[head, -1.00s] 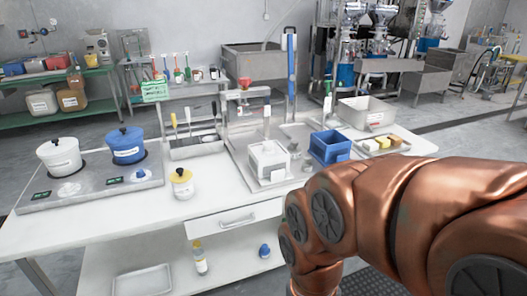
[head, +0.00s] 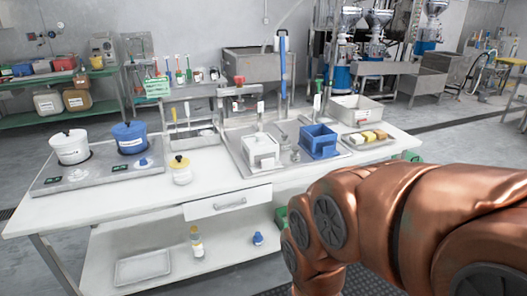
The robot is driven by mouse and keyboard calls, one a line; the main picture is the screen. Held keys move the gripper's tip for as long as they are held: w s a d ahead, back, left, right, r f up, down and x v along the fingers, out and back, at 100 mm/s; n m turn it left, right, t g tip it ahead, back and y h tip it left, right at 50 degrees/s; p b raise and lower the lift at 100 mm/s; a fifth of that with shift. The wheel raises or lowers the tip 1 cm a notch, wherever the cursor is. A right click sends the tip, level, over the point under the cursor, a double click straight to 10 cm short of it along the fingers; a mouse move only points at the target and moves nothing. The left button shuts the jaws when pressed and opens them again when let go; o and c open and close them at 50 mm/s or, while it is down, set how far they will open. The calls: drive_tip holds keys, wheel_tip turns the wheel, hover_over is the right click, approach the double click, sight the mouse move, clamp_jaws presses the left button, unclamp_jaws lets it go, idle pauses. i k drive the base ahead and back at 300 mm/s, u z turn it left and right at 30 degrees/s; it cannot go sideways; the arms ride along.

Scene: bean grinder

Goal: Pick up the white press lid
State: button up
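A white box-shaped press (head: 261,150) stands on the metal sink tray on the bench, left of a similar blue box-shaped press (head: 318,141). I cannot make out a separate white lid at this size; whether the lid is on the white press is unclear. My copper arm crosses the lower right of the head view, and its far end drops out below the bottom edge. My gripper is not in view, so its fingers and anything in them are hidden.
A yellow-lidded jar (head: 181,170), a white pot (head: 70,147) and a blue pot (head: 130,137) stand on the left of the bench. A white bin (head: 357,109) and a tray of sponges (head: 367,139) are at right. The bench's front strip is clear.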

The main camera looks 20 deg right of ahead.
sight(261, 140)
drive_tip(key=k, duration=0.75)
drive_tip(key=z, duration=0.85)
drive_tip(key=i, duration=1.95)
drive_tip(key=u, duration=1.05)
drive_tip(key=i, duration=0.55)
drive_tip(key=u, duration=0.55)
